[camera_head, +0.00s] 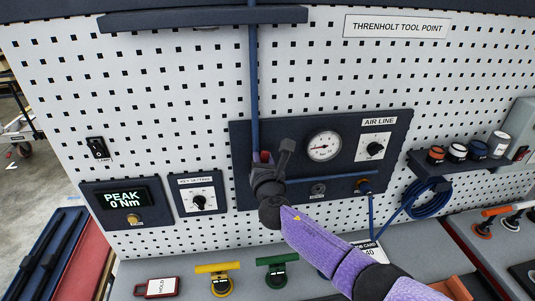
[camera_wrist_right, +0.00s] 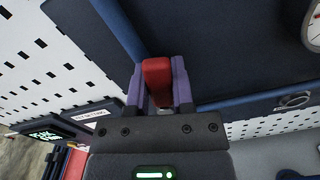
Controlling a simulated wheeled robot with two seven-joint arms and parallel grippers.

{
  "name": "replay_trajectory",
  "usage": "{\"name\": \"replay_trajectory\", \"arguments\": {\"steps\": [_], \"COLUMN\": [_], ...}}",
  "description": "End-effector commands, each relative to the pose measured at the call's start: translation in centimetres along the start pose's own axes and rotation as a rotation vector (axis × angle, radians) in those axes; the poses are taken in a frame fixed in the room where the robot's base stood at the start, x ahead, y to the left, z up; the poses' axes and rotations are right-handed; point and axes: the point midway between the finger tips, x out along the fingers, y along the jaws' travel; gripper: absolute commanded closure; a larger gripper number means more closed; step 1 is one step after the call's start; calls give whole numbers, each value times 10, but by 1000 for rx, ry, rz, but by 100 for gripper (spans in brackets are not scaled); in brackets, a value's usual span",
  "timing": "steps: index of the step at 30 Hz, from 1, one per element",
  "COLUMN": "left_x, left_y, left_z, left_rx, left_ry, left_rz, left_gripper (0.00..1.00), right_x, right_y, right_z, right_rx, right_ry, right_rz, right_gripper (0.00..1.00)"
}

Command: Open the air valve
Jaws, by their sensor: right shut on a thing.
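The air valve's red handle (camera_head: 264,156) sits at the corner of the blue pipe (camera_head: 254,80) on the dark AIR LINE panel (camera_head: 295,127). My right gripper (camera_head: 262,160) reaches up to it from below and hides most of the valve in the head view. In the right wrist view the red handle (camera_wrist_right: 157,80) stands between the two purple fingers of my right gripper (camera_wrist_right: 159,82), which are shut on it. The valve body behind the handle is mostly hidden. The round pressure gauge (camera_head: 323,145) is right of the valve. My left gripper is not in view.
A regulator knob (camera_head: 375,149) is right of the gauge. A coiled blue hose (camera_head: 428,198) hangs under a shelf of jars (camera_head: 458,157). A PEAK 0 Nm display (camera_head: 125,200) and a key-setting dial (camera_head: 198,202) are at the left. Yellow (camera_head: 220,270) and green (camera_head: 277,262) tools lie below.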

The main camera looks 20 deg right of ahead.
Motion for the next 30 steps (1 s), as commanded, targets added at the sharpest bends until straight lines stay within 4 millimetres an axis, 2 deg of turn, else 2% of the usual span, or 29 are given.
{"name": "replay_trajectory", "arguments": {"steps": [13, 30], "left_x": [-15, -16], "left_y": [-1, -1], "left_z": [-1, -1], "left_rx": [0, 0], "left_ry": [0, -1], "left_rz": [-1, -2], "left_gripper": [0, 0], "right_x": [0, 0], "right_y": [12, 14], "right_z": [-2, -3], "right_rx": [-238, -286], "right_ry": [2, 2], "right_rz": [0, 1], "right_gripper": [100, 100]}}
